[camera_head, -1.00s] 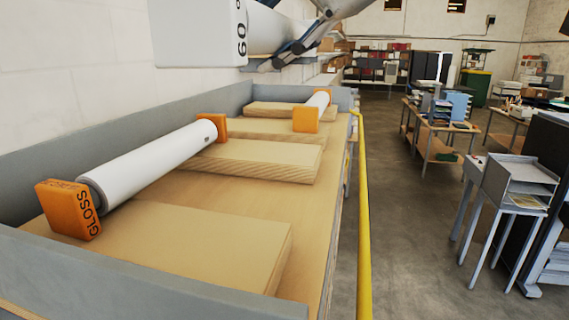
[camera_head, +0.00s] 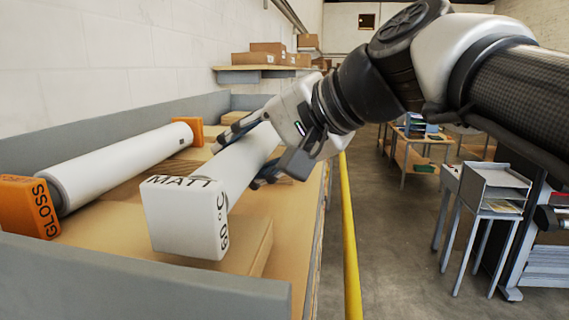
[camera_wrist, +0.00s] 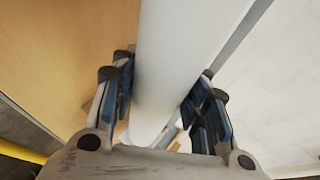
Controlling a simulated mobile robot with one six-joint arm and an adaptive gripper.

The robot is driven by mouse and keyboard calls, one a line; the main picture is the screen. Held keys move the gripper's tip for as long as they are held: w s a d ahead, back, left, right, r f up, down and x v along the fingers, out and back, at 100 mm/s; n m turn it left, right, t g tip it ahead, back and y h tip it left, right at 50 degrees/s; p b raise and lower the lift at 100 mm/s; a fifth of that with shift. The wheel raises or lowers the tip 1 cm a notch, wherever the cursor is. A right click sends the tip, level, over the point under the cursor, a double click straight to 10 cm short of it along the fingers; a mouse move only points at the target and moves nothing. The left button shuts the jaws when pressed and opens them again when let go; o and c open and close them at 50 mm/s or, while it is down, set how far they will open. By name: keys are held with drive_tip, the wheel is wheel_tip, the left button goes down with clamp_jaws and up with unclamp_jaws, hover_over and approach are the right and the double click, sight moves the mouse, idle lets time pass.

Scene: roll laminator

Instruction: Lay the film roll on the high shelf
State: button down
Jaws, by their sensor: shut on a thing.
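The film roll (camera_head: 248,158) is white, with a square white end block (camera_head: 185,218) marked "MATT" and "60 °C". My gripper (camera_head: 246,153) is shut around its middle, with fingers on both sides. In the wrist view the roll (camera_wrist: 190,45) runs between the fingers (camera_wrist: 165,105). The roll is over the grey-walled wooden shelf (camera_head: 285,235), above a pale board (camera_head: 255,250); I cannot tell whether it touches the board. Its far end is hidden by my gripper.
A second white roll (camera_head: 125,165) with orange end blocks, one marked "GLOSS" (camera_head: 30,207), lies to the left along the shelf. A grey front lip (camera_head: 130,285) borders the shelf.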

drive_tip(key=shift+a+f, duration=0.1)
drive_tip(key=shift+f, duration=0.2)
drive_tip(key=shift+f, duration=0.1)
drive_tip(key=shift+f+b, duration=0.15)
drive_tip(key=shift+b, duration=0.15)
drive_tip(key=c, duration=0.9)
unclamp_jaws()
drive_tip(key=shift+r+p, duration=0.2)
drive_tip(key=shift+p, duration=0.1)
drive_tip(key=v, duration=1.2)
drive_tip(key=shift+b, duration=0.3)
